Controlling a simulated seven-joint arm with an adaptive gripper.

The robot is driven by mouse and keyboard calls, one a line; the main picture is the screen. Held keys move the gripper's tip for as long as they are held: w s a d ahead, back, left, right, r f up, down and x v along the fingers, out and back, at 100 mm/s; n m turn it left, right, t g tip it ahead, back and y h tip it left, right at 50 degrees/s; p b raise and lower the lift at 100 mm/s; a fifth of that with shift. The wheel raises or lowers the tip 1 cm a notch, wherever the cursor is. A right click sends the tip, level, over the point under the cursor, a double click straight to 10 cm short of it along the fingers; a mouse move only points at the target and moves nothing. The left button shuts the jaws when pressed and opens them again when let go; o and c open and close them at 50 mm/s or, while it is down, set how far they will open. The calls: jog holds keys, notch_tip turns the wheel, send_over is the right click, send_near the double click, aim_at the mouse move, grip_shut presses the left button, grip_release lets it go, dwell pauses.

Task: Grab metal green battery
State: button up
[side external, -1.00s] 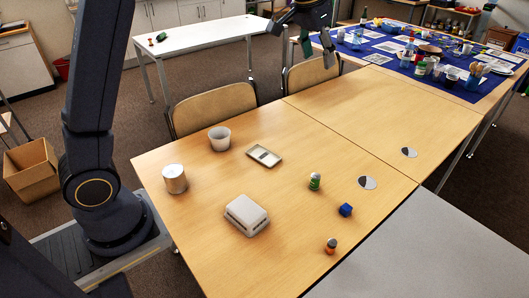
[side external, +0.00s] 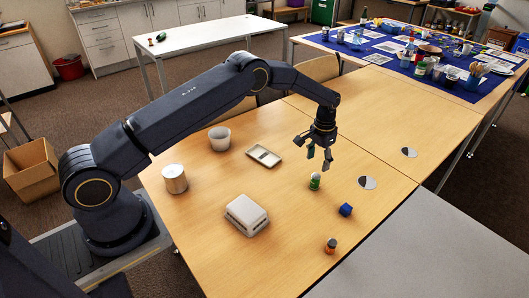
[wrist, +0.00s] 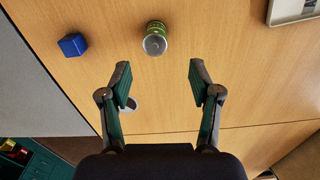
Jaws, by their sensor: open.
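A small green battery (side external: 315,182) with a metal end stands upright on the wooden table. In the wrist view the green battery (wrist: 155,38) is at the top centre, its grey metal top facing the camera. My gripper (side external: 318,163) is open, pointing down above and close to the battery. In the wrist view my gripper (wrist: 160,75) has its two fingers spread wide, with the battery ahead of the fingertips and nothing between them.
A blue cube (side external: 346,210) and a small orange-and-dark bottle (side external: 331,246) are nearby. Round two-tone discs (side external: 367,183) lie to the right.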

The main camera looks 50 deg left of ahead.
aim_at(316, 175)
jog(key=f, duration=0.7)
jog(key=shift+s+d+f, duration=0.2)
jog(key=shift+d+f, duration=0.05)
jog(key=shift+d, duration=0.05)
jog(key=shift+r, duration=0.1)
grip_shut()
